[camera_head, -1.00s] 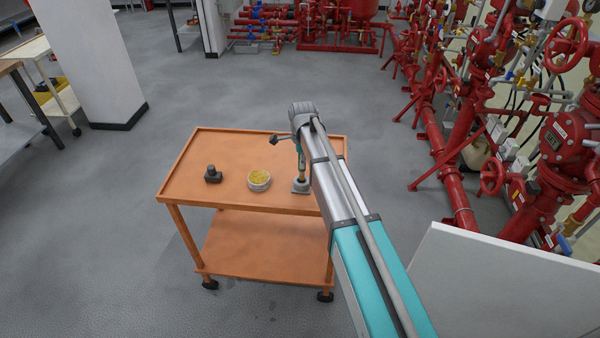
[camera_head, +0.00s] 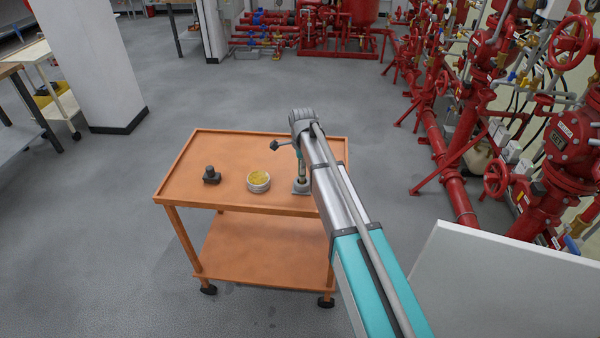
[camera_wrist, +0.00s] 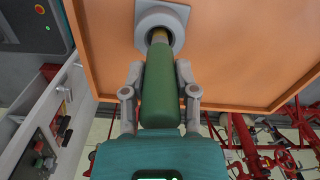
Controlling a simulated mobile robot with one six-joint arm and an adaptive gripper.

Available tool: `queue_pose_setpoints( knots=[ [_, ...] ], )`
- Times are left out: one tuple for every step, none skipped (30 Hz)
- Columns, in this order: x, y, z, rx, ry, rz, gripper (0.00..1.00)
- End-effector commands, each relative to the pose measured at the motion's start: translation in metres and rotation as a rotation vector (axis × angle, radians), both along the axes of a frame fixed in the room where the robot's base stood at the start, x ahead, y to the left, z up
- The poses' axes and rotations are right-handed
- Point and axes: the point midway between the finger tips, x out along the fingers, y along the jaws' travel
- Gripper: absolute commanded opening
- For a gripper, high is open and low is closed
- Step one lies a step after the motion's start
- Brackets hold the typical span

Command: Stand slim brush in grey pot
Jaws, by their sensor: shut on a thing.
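The slim brush (camera_wrist: 160,85) shows a green handle in the wrist view. A brass-coloured part beyond it reaches into the round opening of the grey pot (camera_wrist: 176,18). How deep it reaches is hidden. My gripper (camera_wrist: 160,74) is shut on the green handle, one finger on each side. In the head view the grey pot (camera_head: 301,188) stands on its square base near the right front of the orange cart's top. The brush (camera_head: 301,170) is roughly upright above it, partly beside my arm.
The orange cart (camera_head: 215,141) also carries a round pale tub with yellow contents (camera_head: 259,182) and a small dark grey object (camera_head: 211,175) to the left. Red valves and pipes (camera_head: 567,150) line the right. Grey floor is open on the left.

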Motion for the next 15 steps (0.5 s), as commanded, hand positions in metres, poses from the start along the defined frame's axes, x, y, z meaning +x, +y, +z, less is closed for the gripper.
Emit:
queue_pose_setpoints(
  knots=[
    [0.0001, -0.0001, -0.0069, 0.0, 0.0, 0.0, 0.0],
    [0.0001, -0.0002, -0.0081, 0.0, 0.0, 0.0, 0.0],
    [0.0001, -0.0003, -0.0093, 0.0, 0.0, 0.0, 0.0],
    [0.0001, -0.0003, -0.0099, 0.0, 0.0, -0.001, 0.0],
    [0.0002, -0.0003, -0.0102, 0.0, 0.0, -0.001, 0.0],
    [0.0001, -0.0004, -0.0104, 0.0, 0.0, -0.001, 0.0],
    [0.0002, -0.0004, -0.0103, 0.0, 0.0, -0.001, 0.0],
    [0.0002, -0.0004, -0.0102, 0.0, 0.0, -0.001, 0.0],
    [0.0002, -0.0005, -0.0099, 0.0, 0.0, -0.001, 0.0],
    [0.0002, -0.0006, -0.0097, 0.0, 0.0, -0.001, 0.0],
    [0.0002, -0.0006, -0.0095, 0.0, 0.0, -0.001, 0.0],
    [0.0002, -0.0006, -0.0095, 0.0, 0.0, -0.001, 0.0],
    [0.0002, -0.0007, -0.0095, 0.0, 0.0, -0.001, 0.0],
    [0.0002, -0.0007, -0.0095, 0.0, 0.0, -0.001, 0.0],
    [0.0003, -0.0008, -0.0096, 0.0, 0.0, -0.001, 0.0]
  ],
)
